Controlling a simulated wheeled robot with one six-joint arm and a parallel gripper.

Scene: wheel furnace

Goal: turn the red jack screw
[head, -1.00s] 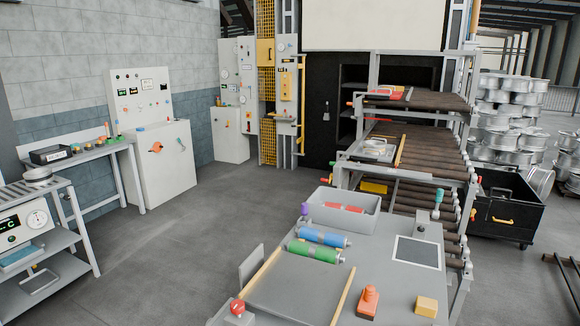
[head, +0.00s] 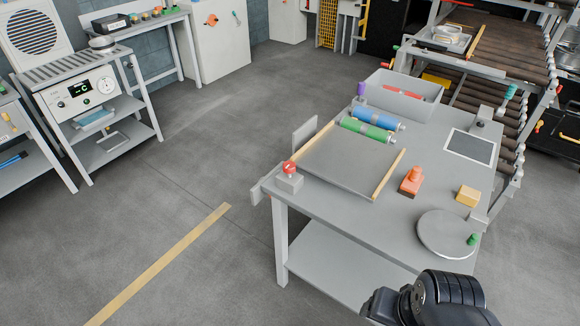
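A red knob (head: 290,167) sits on a small grey block (head: 289,183) at the near left corner of the grey table in the head view. It looks like the red jack screw, but I cannot tell for certain. An orange-red piece with a raised top (head: 411,181) stands on the same table, right of the wooden strips. A black, rounded part of my own arm shows at the bottom right, in front of the table. My gripper's fingers are not in view. Nothing of mine touches the red knob.
The grey table (head: 330,205) bears blue (head: 376,118) and green (head: 367,131) rollers, a grey bin (head: 425,107), a yellow block (head: 468,195) and a round disc (head: 447,232). A roller rack (head: 490,62) stands behind. The floor (head: 180,180) left of the table is clear.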

